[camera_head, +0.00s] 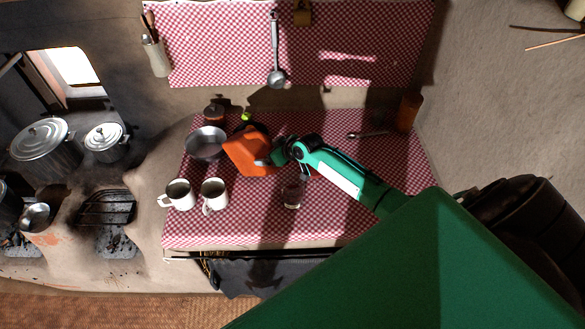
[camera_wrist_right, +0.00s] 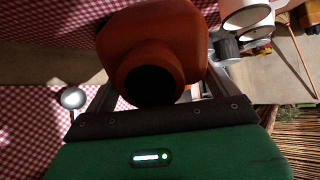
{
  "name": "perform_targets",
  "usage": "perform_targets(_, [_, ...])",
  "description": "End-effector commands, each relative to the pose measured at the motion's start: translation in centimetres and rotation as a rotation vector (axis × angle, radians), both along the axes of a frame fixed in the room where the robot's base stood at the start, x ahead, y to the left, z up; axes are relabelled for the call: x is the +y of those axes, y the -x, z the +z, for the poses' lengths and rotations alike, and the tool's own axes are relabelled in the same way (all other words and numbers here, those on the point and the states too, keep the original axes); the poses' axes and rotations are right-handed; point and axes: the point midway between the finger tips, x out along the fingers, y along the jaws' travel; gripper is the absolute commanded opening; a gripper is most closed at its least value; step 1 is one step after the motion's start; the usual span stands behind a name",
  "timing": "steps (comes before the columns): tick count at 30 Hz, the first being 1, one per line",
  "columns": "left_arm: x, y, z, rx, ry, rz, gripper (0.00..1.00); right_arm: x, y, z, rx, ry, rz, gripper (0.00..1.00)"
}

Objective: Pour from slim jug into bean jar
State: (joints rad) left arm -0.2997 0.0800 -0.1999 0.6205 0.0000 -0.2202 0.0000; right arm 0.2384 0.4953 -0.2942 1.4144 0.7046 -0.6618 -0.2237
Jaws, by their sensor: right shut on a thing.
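An orange jug (camera_head: 248,152), which I take for the slim jug, is in my right gripper (camera_head: 272,157) above the checked table. It looks tilted in the head view. The right wrist view shows the jug (camera_wrist_right: 178,35) between the fingers, its dark round mouth facing the camera; its contents cannot be seen. A small clear glass jar (camera_head: 292,196) with something reddish low inside stands on the cloth, below and right of the jug in the head view; it may be the bean jar. No stream shows between them. My left gripper is not in view.
Two white mugs (camera_head: 214,194) stand at the front left of the table. A metal pan (camera_head: 205,142) and a dark-lidded pot (camera_head: 213,113) are behind them. A spoon (camera_head: 368,134) and a brown container (camera_head: 408,112) are at the back right. The front right cloth is clear.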

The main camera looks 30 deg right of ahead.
Motion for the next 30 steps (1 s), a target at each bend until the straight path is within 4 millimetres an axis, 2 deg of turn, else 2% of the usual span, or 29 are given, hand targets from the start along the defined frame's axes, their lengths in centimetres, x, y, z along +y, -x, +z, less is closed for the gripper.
perform_targets(3, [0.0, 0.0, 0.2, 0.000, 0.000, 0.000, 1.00, 0.0, -0.3, 1.2, 0.047, 0.018, 0.001, 0.20])
perform_targets(13, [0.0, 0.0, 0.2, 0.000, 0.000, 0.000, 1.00, 0.1, -0.6, 2.7, 0.214, 0.072, 0.000, 0.20])
perform_targets(30, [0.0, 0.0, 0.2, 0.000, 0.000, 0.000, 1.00, 0.8, -2.8, 3.6, 0.532, 0.172, -0.002, 0.20])
